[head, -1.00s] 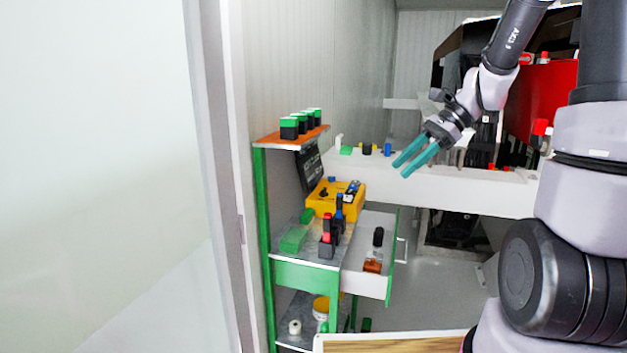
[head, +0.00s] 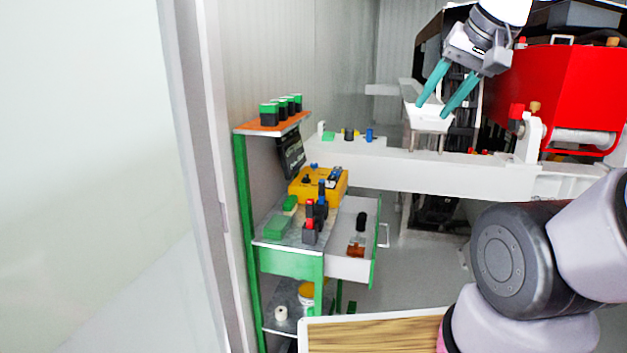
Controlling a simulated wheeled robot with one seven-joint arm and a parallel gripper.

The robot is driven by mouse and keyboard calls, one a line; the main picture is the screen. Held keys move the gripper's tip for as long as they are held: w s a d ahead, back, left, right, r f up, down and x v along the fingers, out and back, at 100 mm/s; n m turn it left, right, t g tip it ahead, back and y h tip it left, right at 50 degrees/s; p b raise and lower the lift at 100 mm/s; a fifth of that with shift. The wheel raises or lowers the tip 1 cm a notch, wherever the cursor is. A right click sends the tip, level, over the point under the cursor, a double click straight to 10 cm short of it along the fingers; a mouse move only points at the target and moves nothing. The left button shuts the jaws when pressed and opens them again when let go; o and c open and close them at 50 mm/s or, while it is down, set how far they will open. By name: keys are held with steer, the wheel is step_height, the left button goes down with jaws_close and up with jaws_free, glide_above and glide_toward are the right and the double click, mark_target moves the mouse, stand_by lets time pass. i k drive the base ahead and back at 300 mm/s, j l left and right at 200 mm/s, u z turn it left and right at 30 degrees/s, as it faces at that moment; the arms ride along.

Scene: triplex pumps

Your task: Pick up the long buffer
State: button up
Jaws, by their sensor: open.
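My gripper (head: 433,110) is open, with teal fingers spread apart and pointing down. It is empty and appears in front of or above the white frame at the upper right. I cannot tell for sure which thing is the long buffer. Candidates are small parts in the open drawer (head: 347,268): a dark cylinder (head: 361,221) at its back and a copper-brown part (head: 356,247) nearer its front. Small green (head: 328,136), black-and-yellow (head: 349,134) and blue (head: 369,135) parts stand on the white beam. My gripper is well to the right of all of these.
A green-framed shelf (head: 241,220) carries several green-topped black blocks (head: 270,115), a yellow box (head: 318,187) and red and blue handled parts (head: 309,229). A long white beam (head: 430,174) crosses behind. Red machinery (head: 560,90) stands right. A wooden-topped surface (head: 375,337) is in front.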

mark_target(361, 219)
steer(key=l+u, duration=0.4)
steer(key=l, duration=0.9)
